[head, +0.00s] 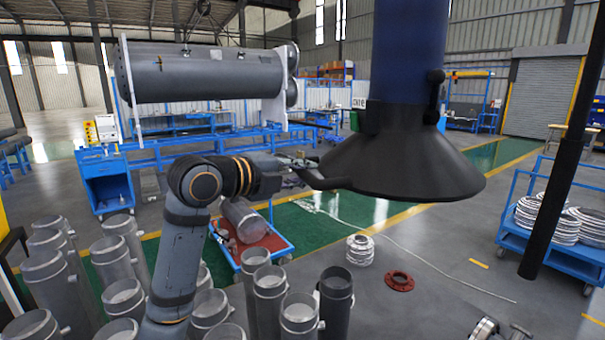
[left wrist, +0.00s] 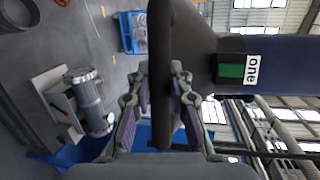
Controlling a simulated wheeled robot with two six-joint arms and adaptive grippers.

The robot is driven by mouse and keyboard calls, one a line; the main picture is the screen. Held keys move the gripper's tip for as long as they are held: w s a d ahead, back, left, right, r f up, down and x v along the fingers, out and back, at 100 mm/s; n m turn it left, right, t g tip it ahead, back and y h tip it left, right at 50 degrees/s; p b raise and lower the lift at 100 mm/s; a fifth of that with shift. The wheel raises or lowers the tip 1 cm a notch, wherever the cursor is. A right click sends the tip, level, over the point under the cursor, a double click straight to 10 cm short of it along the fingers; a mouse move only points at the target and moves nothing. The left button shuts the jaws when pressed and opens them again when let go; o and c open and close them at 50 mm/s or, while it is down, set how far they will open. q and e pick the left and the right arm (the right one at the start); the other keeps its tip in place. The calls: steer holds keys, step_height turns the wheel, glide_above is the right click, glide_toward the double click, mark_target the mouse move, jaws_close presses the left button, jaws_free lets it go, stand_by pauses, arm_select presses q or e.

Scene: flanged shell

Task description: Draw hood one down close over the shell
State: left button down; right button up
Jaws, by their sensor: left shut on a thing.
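A wide black conical hood (head: 400,155) hangs below a thick blue duct (head: 410,45) at the right of centre in the head view. In the left wrist view the hood (left wrist: 197,50) fills the upper middle, and a label on its neck reads "one" (left wrist: 252,70). I cannot tell surely which cylinder is the shell. A grey flanged cylinder (left wrist: 88,98) lies lower down. My right gripper is not in view.
Several open grey pipes (head: 300,315) stand at the lower left and middle. A blue cart with a red top (head: 270,240) bears a metal cylinder. A red ring (head: 399,281) lies on the floor. A dark post (head: 555,160) stands right.

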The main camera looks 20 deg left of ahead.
arm_select(q)
step_height(320, 180, down, 29)
steer(key=b, duration=1.9)
steer(key=shift+f, duration=0.15)
steer(key=c, duration=1.2)
jaws_free()
step_height(320, 180, up, 10)
steer(key=shift+r, duration=0.2)
